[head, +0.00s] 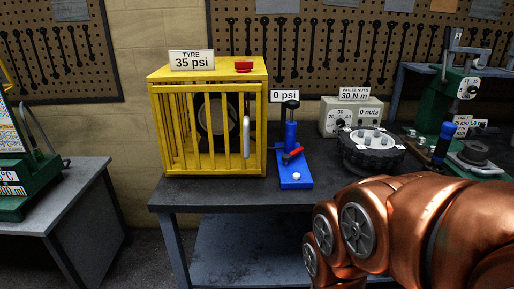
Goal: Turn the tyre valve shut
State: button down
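A yellow barred cage (158,130) stands on the bench, with a dark tyre (205,115) inside, partly hidden by the bars. A red part (243,66) sits on the cage top. Right of the cage is an upright blue pump (291,134) with a black top and a 0 psi sign (284,96). A small red lever (292,154) is on the pump, tilted up to the right. I cannot tell which red part is the tyre valve, or whether it is open. My copper arm fills the lower right; my gripper is not visible.
Right of the pump stand a WHEEL NUTS box (330,118), a black wheel (372,163) and a green press (437,105). The bench front edge (200,208) runs below the cage. A grey table (75,195) with green equipment stands at left. Bare bench shows before the cage.

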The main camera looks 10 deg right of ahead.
aim_at(286, 158)
jog(key=u, duration=1.05)
jog(key=i, duration=0.85)
jog(key=z, duration=0.6)
